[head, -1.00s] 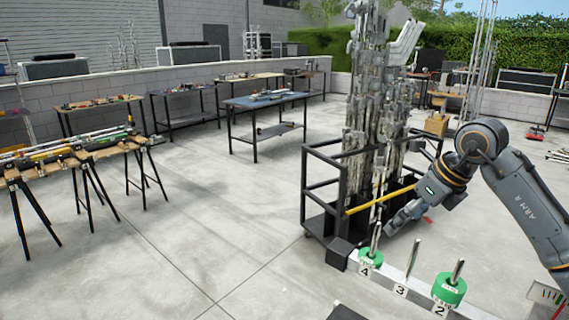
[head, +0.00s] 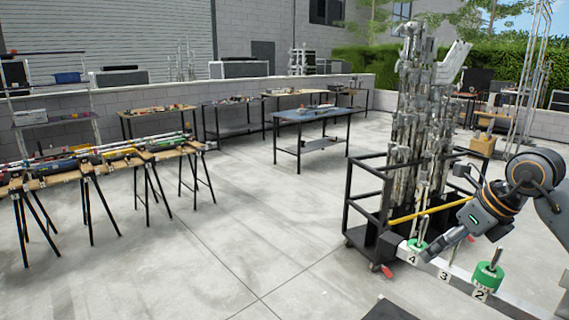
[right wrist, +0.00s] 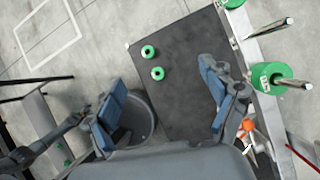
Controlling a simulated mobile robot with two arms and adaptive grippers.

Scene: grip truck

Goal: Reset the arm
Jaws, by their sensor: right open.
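My right arm comes in from the right edge in the head view. Its gripper (head: 440,247) points down and left beside the peg marked 4, in front of the black cart. In the right wrist view the two blue-padded fingers (right wrist: 168,105) stand wide apart with nothing between them. Below them is a dark flat platform (right wrist: 185,105). My left gripper cannot be made out in either view.
A white rail (head: 462,277) carries numbered pegs; green discs sit on pegs 4 (head: 417,246) and 2 (head: 487,277). Two green rings (right wrist: 157,73) lie on the platform. A black cart (head: 350,215) of metal parts stands behind.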

